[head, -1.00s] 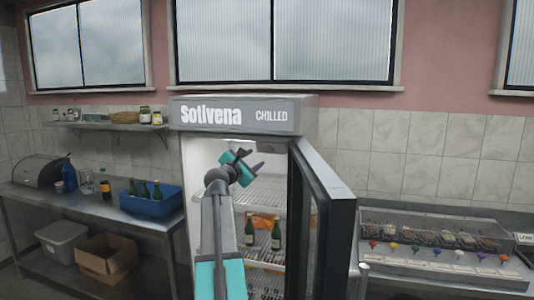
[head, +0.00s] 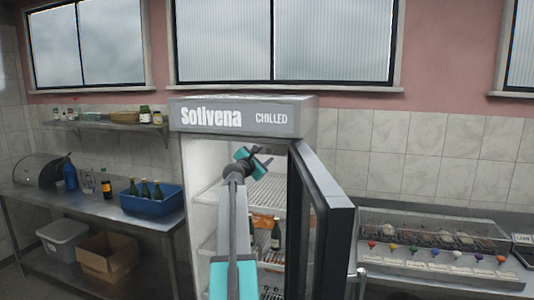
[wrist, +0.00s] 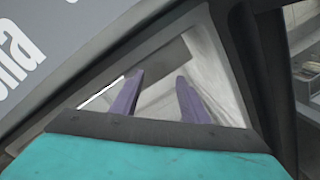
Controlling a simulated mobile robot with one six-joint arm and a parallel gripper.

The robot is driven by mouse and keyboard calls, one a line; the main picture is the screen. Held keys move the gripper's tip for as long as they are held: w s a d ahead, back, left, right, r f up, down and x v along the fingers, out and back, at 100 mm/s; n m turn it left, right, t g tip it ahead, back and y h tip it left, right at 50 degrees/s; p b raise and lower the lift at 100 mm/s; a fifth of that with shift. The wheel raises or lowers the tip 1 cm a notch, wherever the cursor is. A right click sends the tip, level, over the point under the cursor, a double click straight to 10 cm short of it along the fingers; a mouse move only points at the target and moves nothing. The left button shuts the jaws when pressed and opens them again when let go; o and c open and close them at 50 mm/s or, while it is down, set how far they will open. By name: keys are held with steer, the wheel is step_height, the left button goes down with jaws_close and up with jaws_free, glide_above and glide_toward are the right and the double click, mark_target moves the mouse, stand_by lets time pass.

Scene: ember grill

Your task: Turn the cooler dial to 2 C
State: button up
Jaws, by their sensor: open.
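My gripper (head: 266,157) is open and empty, high in the doorway just under the sign panel. In the wrist view, its two purple fingers (wrist: 157,78) are apart and point into the upper inside of the cooler. A grey-brown block (wrist: 165,65) lies beyond the fingers under the cooler's top. I cannot make out the dial or its marks in either view.
Wire shelves (head: 265,190) with bottles (head: 276,235) are below my gripper. The open door bounds the space on the right. A blue crate of bottles (head: 150,200) stands on the left counter, and a topping station (head: 440,240) is at the right.

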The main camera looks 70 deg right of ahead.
mark_target(269, 152)
steer(key=shift+s+d+p, duration=0.1)
steer(key=shift+d+p, duration=0.35)
steer(key=shift+d, duration=1.4)
jaws_close()
steer(key=shift+m+b, duration=0.4)
steer(key=shift+b, duration=0.1)
steer(key=shift+f+m+b, duration=0.1)
steer(key=shift+m+b, duration=0.7)
steer(key=shift+m, duration=0.1)
steer(key=m+b, duration=0.3)
steer(key=m, duration=0.1)
steer(key=shift+y+b, duration=0.3)
steer(key=shift+b, duration=0.05)
steer(key=m+b, duration=0.3)
steer(key=m, duration=0.1)
steer(key=shift+m+t+b, duration=0.35)
steer(key=shift+m+t, duration=0.05)
steer(key=shift+r, duration=0.2)
